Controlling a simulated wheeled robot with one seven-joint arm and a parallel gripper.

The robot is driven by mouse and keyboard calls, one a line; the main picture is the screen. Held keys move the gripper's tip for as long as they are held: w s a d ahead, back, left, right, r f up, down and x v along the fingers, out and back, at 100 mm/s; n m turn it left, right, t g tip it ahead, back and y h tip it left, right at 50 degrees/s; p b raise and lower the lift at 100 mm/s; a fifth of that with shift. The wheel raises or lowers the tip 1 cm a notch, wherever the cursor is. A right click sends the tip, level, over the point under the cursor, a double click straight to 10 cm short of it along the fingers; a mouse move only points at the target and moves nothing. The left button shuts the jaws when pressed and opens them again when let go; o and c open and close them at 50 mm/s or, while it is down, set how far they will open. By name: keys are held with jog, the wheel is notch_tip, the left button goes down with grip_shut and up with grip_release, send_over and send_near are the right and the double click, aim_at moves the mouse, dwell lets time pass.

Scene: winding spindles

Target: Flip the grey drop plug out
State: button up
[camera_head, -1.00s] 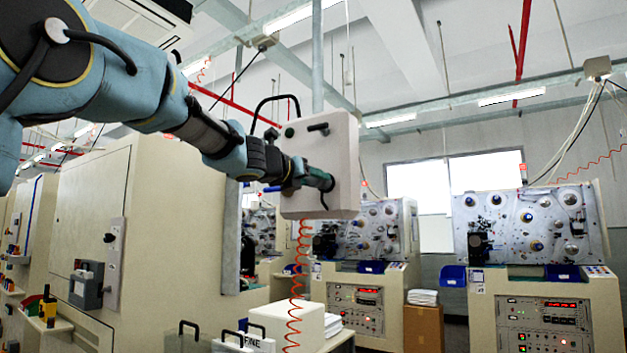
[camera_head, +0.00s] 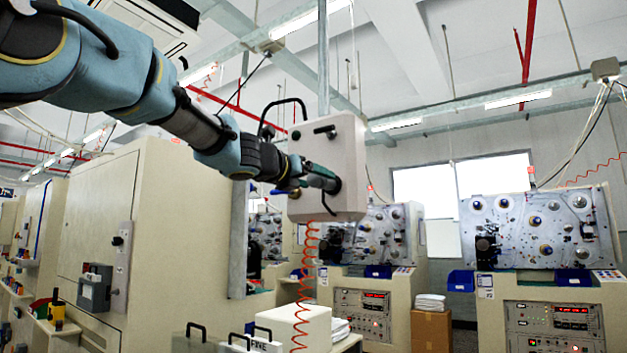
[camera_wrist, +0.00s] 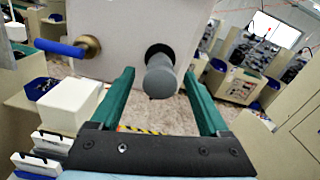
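The grey plug (camera_wrist: 160,80) has a rounded end and sticks out of a dark round hole in the white box (camera_wrist: 115,30) in the wrist view. My gripper (camera_wrist: 159,73) is open, with one green finger on each side of the plug and a visible gap to both. The plug's end lies between the fingers and is not gripped. In the head view my gripper (camera_head: 322,174) reaches the front of the white box (camera_head: 350,145), low on its face.
A blue lever (camera_wrist: 60,48) on a brass boss sits left of the plug. A black handle (camera_head: 325,130) is on the box's upper face. A red coiled hose (camera_head: 305,290) hangs below. Winding machines (camera_head: 537,230) stand to the right; a beige cabinet (camera_head: 85,215) stands left.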

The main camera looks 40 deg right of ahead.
jog(key=b+v, duration=0.2)
jog(key=v, duration=0.9)
jog(key=shift+b, duration=0.3)
jog(key=shift+d, duration=0.1)
